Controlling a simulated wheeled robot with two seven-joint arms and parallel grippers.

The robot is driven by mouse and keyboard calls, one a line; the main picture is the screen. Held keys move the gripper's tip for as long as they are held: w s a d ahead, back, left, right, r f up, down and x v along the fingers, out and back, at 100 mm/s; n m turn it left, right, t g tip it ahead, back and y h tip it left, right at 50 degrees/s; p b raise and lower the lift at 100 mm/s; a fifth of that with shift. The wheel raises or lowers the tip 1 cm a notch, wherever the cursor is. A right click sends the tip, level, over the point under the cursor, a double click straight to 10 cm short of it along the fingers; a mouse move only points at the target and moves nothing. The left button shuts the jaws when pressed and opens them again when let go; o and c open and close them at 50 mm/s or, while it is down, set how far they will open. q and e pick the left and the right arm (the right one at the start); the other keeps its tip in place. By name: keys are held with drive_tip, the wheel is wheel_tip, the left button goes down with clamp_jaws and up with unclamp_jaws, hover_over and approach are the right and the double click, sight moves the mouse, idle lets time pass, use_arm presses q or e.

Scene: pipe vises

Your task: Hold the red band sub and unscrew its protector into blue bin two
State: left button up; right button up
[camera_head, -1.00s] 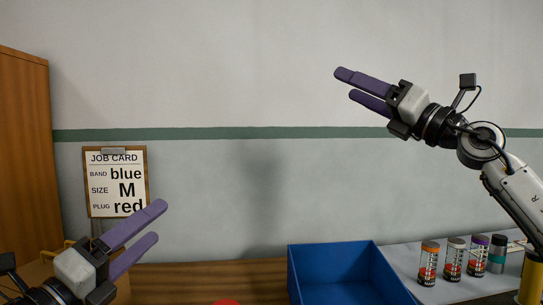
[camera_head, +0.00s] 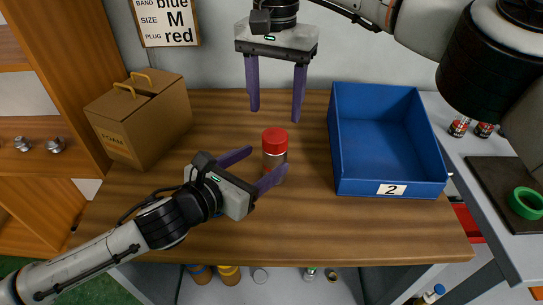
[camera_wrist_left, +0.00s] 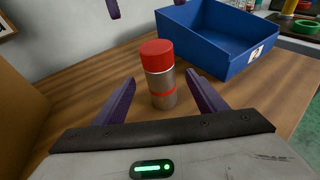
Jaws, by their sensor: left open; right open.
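The red band sub (camera_head: 273,166) stands upright on the wooden table, a grey-brown cylinder; its red band (camera_wrist_left: 163,93) shows in the left wrist view. A red protector (camera_head: 274,140) caps its top. My left gripper (camera_head: 254,170) is open, its purple fingers reaching toward the sub's body from the lower left, one on either side. In the left wrist view the sub stands between and slightly beyond the fingertips. My right gripper (camera_head: 276,112) is open and points down, above and behind the sub. Blue bin two (camera_head: 390,188), labelled 2, stands empty right of the sub.
A cardboard box (camera_head: 145,120) stands at the table's left. A job card (camera_head: 166,20) hangs on the wall. On the grey bench at right are a green ring (camera_head: 525,203) and small jars (camera_head: 459,127). The table front is clear.

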use_arm(q)
drive_tip(key=x, duration=1)
drive_tip(key=shift+f, duration=0.15)
